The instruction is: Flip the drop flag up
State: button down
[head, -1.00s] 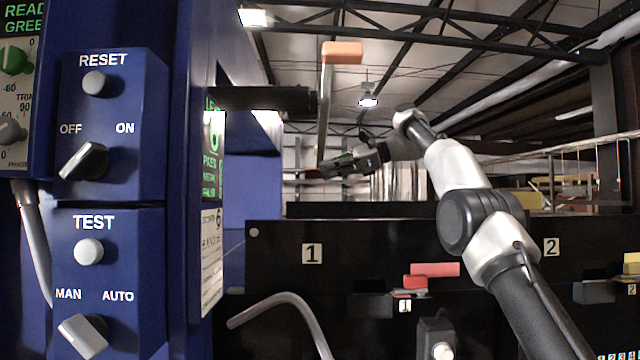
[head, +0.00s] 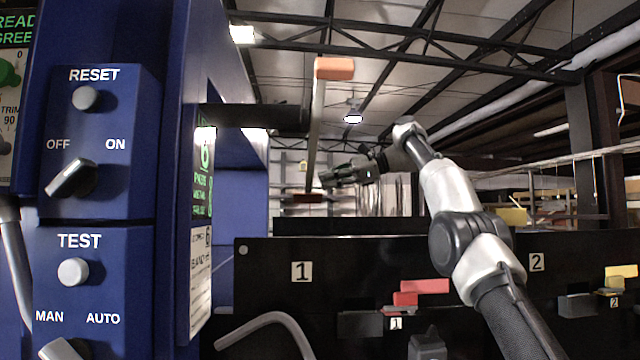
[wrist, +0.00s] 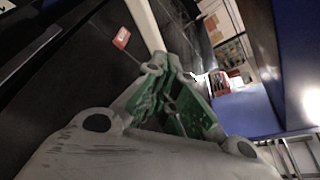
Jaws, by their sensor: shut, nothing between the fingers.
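A pale, nearly upright bar (head: 316,125) with an orange block (head: 334,68) at its top shows in the head view. It looks like the drop flag, though no label on it confirms this. A smaller orange-red piece (head: 308,198) shows at its lower end. My gripper (head: 324,181) is shut and empty, just right of the bar's lower part and above that piece. I cannot tell whether it touches the bar. In the wrist view, the green-padded fingers (wrist: 163,66) meet at the tips. A pale bar (wrist: 145,22) runs up beyond them.
A blue cabinet with RESET (head: 86,98) and TEST (head: 73,272) buttons stands at left. A black arm (head: 255,117) juts from it behind the bar. A black panel (head: 270,280) marked 1 and 2 spans below, with red blocks (head: 424,287) at its front.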

jog(key=s+d, duration=0.2)
jog(key=d, duration=1.1)
jog(key=shift+s+d+r, duration=0.25)
jog(key=shift+s+d, duration=0.05)
jog(key=shift+d, duration=0.1)
jog(key=shift+s, duration=0.1)
